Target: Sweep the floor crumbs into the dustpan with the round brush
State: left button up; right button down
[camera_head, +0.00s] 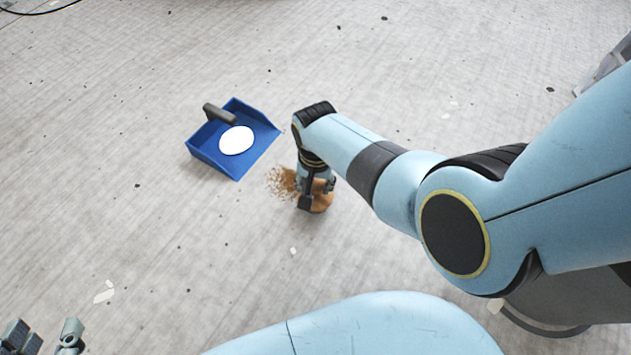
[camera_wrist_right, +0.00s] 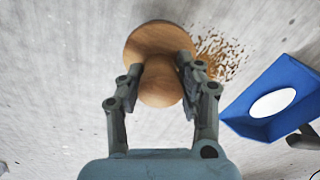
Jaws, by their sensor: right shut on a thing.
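The blue dustpan (camera_head: 262,137) lies on the floor left of centre in the head view, with a dark handle and a flat white oval in it; it also shows at the right of the right wrist view (camera_wrist_right: 287,75). The brown crumbs (camera_head: 281,181) lie in a patch between the dustpan and the round brush (camera_head: 322,205). The brush is wooden, with a round knob and wider disc (camera_wrist_right: 150,38). My right gripper (camera_wrist_right: 160,80) is shut on its knob, beside the crumbs. Bristles are hidden. My left gripper (camera_head: 44,340) is open and empty at the lower left corner.
The pale grey plank floor (camera_head: 170,250) has scattered dark specks and a few white flakes (camera_head: 104,292). A black cable (camera_head: 45,11) lies at the top left. A grey object (camera_head: 607,65) stands at the upper right edge.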

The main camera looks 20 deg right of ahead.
jog(key=shift+f, duration=0.3)
jog(key=shift+w, duration=0.15)
jog(key=shift+w+a+b, duration=0.4)
jog(key=shift+w+a, duration=0.35)
jog(key=shift+w, duration=0.05)
jog(key=shift+w+a, duration=1.1)
jog(key=shift+w, duration=0.3)
jog(key=shift+w+a, duration=1.1)
jog(key=shift+w, duration=0.3)
